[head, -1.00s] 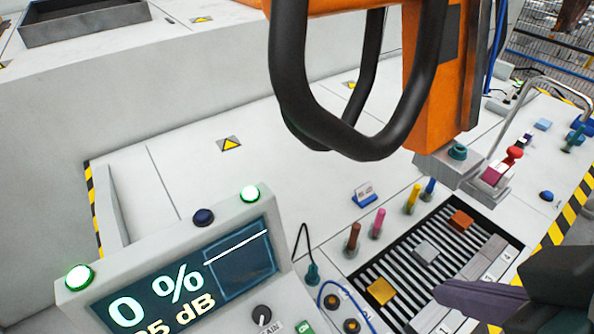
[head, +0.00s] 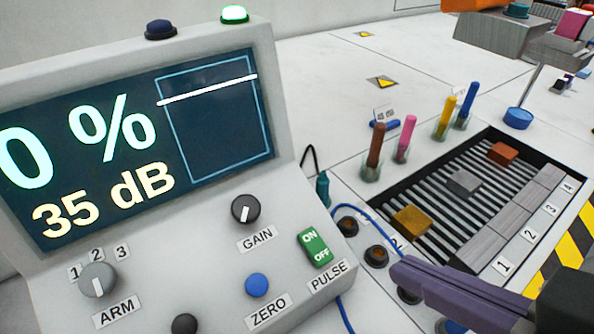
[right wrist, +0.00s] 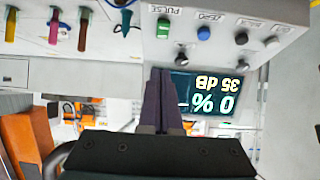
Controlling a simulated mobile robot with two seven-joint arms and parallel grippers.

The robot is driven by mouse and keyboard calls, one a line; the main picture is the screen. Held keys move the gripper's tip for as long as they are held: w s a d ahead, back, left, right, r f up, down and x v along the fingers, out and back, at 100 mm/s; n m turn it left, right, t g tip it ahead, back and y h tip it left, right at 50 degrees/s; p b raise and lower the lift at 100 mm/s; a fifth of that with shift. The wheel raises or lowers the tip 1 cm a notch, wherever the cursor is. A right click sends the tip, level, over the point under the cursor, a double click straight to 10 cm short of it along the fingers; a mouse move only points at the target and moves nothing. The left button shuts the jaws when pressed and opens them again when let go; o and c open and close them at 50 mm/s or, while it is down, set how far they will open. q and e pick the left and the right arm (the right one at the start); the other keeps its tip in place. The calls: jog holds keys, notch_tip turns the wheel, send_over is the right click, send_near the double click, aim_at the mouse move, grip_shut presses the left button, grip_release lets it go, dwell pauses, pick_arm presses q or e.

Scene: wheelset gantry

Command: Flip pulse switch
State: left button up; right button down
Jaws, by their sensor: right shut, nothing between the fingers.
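The pulse switch (head: 314,247) is a green rocker marked ON and OFF on the sloped front of the grey console, above a PULSE label (head: 328,276). In the right wrist view the green switch (right wrist: 163,28) sits at the top, beyond the fingertips. My right gripper (head: 400,272) comes in from the lower right in the head view, with dark purple fingers shut and empty. Its tip appears to the right of the switch and apart from it. The shut fingers also show in the right wrist view (right wrist: 160,75). My left gripper is not in view.
The console carries a GAIN knob (head: 245,208), a blue ZERO button (head: 257,284), an ARM knob (head: 98,279) and a screen (head: 150,140). A blue cable and a teal plug (head: 322,189) lie right of it. A slatted tray (head: 440,205) holds small blocks; coloured crayon-like sticks stand behind.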

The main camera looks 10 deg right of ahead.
jog(key=shift+f, duration=0.2)
jog(key=b, duration=0.2)
send_over(315, 245)
jog(key=s+d, duration=0.2)
jog(key=s, duration=0.2)
notch_tip(315, 245, down, 5)
jog(key=f, duration=0.3)
jog(key=shift+w+a+b, duration=0.15)
jog(key=shift+a+b, duration=0.15)
jog(key=shift+b, duration=0.1)
jog(key=shift+w+f, duration=0.15)
jog(key=shift+f, duration=0.4)
